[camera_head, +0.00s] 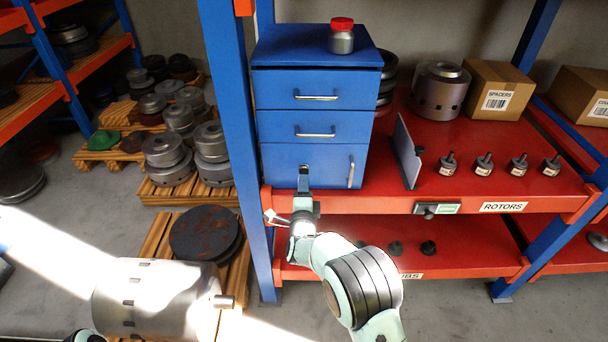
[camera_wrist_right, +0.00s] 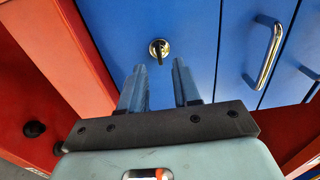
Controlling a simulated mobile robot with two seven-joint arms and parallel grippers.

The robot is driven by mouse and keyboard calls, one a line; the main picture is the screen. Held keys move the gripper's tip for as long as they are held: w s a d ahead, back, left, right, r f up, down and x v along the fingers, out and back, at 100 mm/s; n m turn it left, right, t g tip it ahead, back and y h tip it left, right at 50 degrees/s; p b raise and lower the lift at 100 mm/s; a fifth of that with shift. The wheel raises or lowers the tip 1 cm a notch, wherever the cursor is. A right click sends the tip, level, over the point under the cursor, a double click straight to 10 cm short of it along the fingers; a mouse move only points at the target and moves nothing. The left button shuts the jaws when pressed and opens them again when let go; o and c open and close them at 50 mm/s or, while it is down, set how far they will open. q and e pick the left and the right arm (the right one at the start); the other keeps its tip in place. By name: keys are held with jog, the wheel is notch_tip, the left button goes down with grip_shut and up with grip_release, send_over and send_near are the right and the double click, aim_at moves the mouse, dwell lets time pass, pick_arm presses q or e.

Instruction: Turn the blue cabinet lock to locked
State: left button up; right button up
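The blue cabinet (camera_head: 312,125) stands on the red shelf, with two drawers above a door. The fingers look clear of the lock. My left gripper is not in view.
The door's vertical handle (camera_head: 351,174) is to the right of the lock. A red-capped jar (camera_head: 341,36) stands on the cabinet. A blue upright (camera_head: 233,140) rises close on the left. A grey plate (camera_head: 407,150) and several small rotors (camera_head: 483,164) are to the right.

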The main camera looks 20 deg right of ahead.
aim_at(304, 172)
jog(key=shift+p+x, duration=0.5)
jog(key=shift+x, duration=1.7)
grip_shut()
